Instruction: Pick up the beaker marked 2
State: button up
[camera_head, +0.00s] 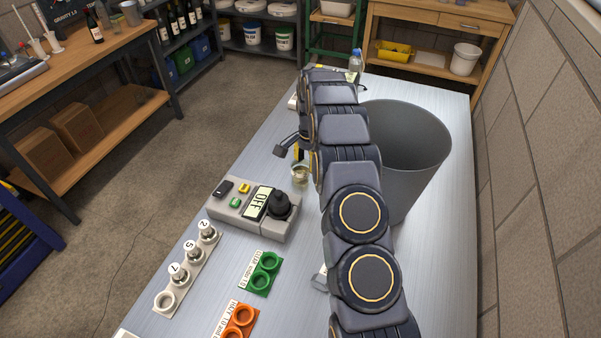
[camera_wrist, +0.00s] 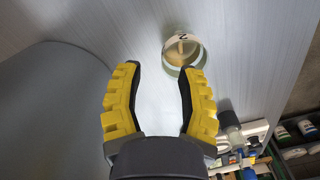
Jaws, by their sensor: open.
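A small beaker (camera_head: 300,175) with cloudy tan contents stands on the metal table, just beyond the grey meter. In the wrist view the beaker (camera_wrist: 182,52) is seen from above, with a pale band marked 2 and a tan object inside. My gripper (camera_wrist: 158,68) is open and empty, its yellow-padded fingers apart. The beaker lies just past the fingertips, closer to the right finger, and is not between them. In the head view my arm hides most of the gripper; a yellow finger part (camera_head: 295,152) shows close to the beaker.
A large grey bin (camera_head: 415,150) stands right of my arm. The grey meter (camera_head: 252,208) reads OFF. A white rack (camera_head: 165,300) holds pieces marked 2, 5 and 7. Green (camera_head: 261,273) and orange (camera_head: 236,322) holders sit in front. A bottle (camera_head: 356,65) stands at the far end.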

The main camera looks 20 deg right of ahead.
aim_at(306, 184)
jog(key=shift+w+d+f, duration=0.15)
jog(key=shift+d+f, duration=0.15)
jog(key=shift+f, duration=0.5)
jog(key=f, duration=0.7)
jog(key=shift+w+a, duration=0.1)
jog(key=shift+w, duration=0.2)
grip_shut()
